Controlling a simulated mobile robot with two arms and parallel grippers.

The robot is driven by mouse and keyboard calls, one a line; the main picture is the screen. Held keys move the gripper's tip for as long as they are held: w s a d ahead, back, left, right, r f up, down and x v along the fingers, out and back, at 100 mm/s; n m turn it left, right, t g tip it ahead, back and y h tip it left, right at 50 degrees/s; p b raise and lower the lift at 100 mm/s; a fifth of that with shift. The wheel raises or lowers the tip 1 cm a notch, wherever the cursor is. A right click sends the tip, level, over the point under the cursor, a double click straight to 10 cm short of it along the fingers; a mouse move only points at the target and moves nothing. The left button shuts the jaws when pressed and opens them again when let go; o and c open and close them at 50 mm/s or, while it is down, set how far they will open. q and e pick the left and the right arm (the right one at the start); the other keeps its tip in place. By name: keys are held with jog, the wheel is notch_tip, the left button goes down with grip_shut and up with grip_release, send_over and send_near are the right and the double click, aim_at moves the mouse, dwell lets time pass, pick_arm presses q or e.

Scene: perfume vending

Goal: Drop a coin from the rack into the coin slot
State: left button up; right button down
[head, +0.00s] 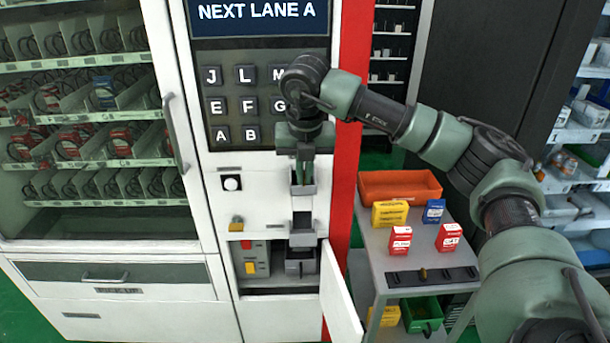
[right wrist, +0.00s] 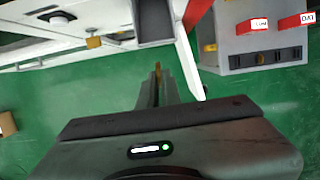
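The coin is hidden in the head view. The coin rack (head: 432,277) is a black strip on the grey cart, with a gold coin (head: 423,273) standing in it. I cannot clearly make out the coin slot; my gripper covers part of the panel. My left gripper is out of view.
The machine's screen (head: 260,12) reads "NEXT LANE A" above a letter keypad. A small white door (head: 340,292) stands open below. A gold padlock (head: 236,223) hangs on the panel. The cart holds an orange bin (head: 400,185) and several small boxes.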

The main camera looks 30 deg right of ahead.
jog(key=shift+w+d+f, duration=0.7)
jog(key=shift+w+f, duration=0.05)
jog(key=shift+w, duration=0.4)
jog(key=shift+w+d+f, duration=0.75)
jog(key=shift+w, duration=0.4)
jog(key=shift+w+d+f, duration=0.7)
jog(key=shift+w+f, duration=0.05)
jog(key=shift+w, duration=0.4)
jog(key=c, duration=1.6)
grip_release()
jog(key=shift+o, duration=0.3)
